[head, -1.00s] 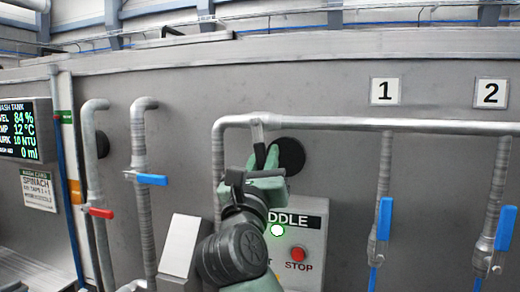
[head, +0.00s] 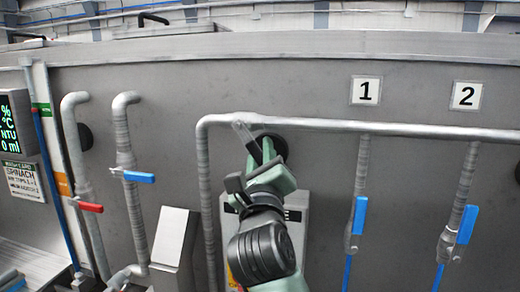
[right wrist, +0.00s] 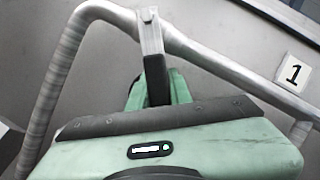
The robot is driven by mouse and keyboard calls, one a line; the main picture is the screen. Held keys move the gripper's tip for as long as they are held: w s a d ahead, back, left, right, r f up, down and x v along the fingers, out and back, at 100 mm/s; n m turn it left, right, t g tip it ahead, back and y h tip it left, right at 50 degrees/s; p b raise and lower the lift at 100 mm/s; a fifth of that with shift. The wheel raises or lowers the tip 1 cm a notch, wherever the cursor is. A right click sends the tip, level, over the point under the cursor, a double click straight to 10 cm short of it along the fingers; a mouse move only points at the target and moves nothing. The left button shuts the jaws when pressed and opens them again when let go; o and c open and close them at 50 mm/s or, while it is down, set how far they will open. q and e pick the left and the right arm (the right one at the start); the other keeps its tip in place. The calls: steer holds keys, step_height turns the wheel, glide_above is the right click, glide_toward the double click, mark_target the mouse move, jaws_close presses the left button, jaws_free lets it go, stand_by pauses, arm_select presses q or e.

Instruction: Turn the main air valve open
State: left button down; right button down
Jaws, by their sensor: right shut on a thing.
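The main air valve's grey lever (head: 244,134) sits on the horizontal pipe (head: 330,124), close to the pipe's left bend. It slants down to the right from the pipe. My right gripper (head: 260,152) is shut on the lever's lower end. In the right wrist view the lever (right wrist: 150,40) hangs from the pipe, and its dark lower part (right wrist: 157,80) goes between the green fingers of the gripper (right wrist: 156,92). My left gripper is in neither view.
Blue-handled valves (head: 360,215) (head: 467,225) hang under signs 1 (head: 366,90) and 2 (head: 466,95). Pipes with a red handle (head: 90,207) and a blue handle (head: 139,177) stand left. A control box (head: 297,215) is partly hidden behind my right arm.

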steer(key=c, duration=1.3)
jaws_free()
steer(key=shift+w+d, duration=0.1)
steer(key=shift+w+f, duration=0.1)
steer(key=shift+b+v, duration=1.95)
steer(key=shift+v, duration=1.95)
